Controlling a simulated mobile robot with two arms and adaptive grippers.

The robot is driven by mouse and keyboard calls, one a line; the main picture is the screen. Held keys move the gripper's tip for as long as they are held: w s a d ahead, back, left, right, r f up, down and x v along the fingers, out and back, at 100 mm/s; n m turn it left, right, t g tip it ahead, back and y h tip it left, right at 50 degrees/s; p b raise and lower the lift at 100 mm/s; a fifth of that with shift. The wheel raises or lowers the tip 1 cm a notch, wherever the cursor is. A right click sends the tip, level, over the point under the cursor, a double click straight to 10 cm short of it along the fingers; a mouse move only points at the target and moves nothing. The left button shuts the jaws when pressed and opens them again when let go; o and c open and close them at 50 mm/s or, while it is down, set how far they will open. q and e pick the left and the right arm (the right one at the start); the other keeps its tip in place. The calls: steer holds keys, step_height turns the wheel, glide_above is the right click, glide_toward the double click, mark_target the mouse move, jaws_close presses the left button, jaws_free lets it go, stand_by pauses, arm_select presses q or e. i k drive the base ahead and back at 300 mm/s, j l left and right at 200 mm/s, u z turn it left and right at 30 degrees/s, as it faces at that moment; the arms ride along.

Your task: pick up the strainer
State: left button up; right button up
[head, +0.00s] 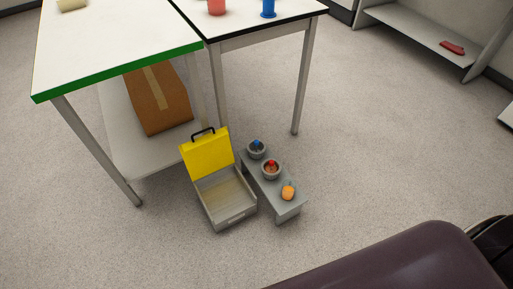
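I cannot pick out a strainer with certainty. A low grey bench (289,212) on the floor holds a grey bowl with a blue item (257,150), a grey bowl with a red item (271,170), and a small orange object (288,191). The bowls are too small in view to tell whether either is a strainer. Neither of my grippers is in view.
An open case (235,217) with a yellow lid (207,155) stands left of the bench. A green-edged table (105,50) has a cardboard box (158,98) on its lower shelf. A red cup (216,6) and blue object (268,9) stand on the adjoining table.

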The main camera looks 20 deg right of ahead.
mark_target(256, 147)
steer(key=l+u, duration=0.2)
steer(key=u, duration=0.85)
steer(key=l+u, duration=0.2)
steer(key=l, duration=0.2)
steer(key=k+l+u, duration=0.2)
steer(key=l, duration=0.2)
steer(key=l+u, duration=0.2)
steer(key=l, duration=0.25)
steer(key=k+l+u, duration=0.1)
steer(key=l+u, duration=0.15)
steer(key=k+l+u, duration=0.2)
steer(key=l, duration=0.3)
steer(key=k+l+u, duration=0.2)
steer(key=l, duration=0.15)
steer(key=i, duration=0.1)
